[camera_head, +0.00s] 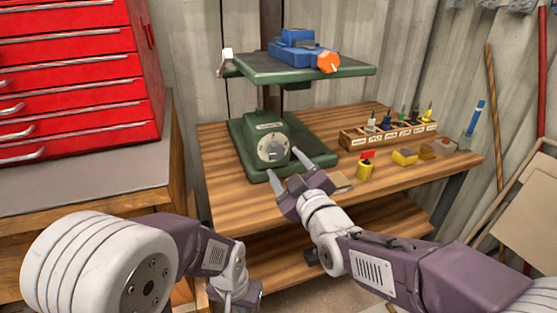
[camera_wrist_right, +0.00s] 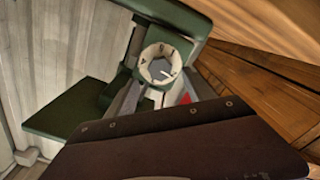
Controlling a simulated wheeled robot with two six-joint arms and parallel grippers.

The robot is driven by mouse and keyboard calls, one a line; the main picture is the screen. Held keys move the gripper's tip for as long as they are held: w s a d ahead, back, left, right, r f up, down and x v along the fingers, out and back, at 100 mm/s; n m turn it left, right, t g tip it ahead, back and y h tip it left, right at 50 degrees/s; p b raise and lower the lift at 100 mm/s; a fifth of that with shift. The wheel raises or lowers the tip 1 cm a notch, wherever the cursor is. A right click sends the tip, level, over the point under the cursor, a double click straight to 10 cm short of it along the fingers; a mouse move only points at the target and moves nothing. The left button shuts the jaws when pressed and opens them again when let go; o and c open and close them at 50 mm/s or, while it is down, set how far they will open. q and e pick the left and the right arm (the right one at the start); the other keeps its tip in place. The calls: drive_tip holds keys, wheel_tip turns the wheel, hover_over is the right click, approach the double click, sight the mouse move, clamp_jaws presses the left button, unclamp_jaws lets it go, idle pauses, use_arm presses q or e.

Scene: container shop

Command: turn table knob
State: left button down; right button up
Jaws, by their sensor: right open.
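A green machine (camera_head: 245,165) stands on the wooden workbench, with a round pale dial-like knob (camera_head: 272,148) on the front of its base housing. The knob also shows in the right wrist view (camera_wrist_right: 158,64), with dark marks around its rim. My right gripper (camera_head: 285,163) is open in front of the knob, its fingers pointing at the base; whether they touch it I cannot tell. The machine's green table (camera_head: 345,68) is above, with a small white part (camera_head: 227,55) at its left edge. My left gripper (camera_head: 237,292) is low at the bottom, partly hidden, its jaws unclear.
A blue vise (camera_head: 300,50) with an orange knob (camera_head: 328,62) sits on the green table. A red drawer cabinet (camera_head: 80,75) is at left.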

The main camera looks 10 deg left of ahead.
sight(277, 154)
drive_tip(key=x, duration=0.6)
drive_tip(key=shift+b, duration=0.3)
clamp_jaws()
drive_tip(key=shift+f, duration=0.1)
drive_tip(key=m+b, duration=0.1)
drive_tip(key=m, duration=0.3)
drive_tip(key=m+b, duration=0.2)
drive_tip(key=m, duration=0.2)
drive_tip(key=shift+s+f+m, duration=0.1)
drive_tip(key=shift+m, duration=0.3)
drive_tip(key=m+b, duration=0.1)
drive_tip(key=m, duration=0.3)
drive_tip(key=shift+b, duration=0.3)
drive_tip(key=shift+m+b, duration=0.7)
drive_tip(key=shift+m, duration=1.2)
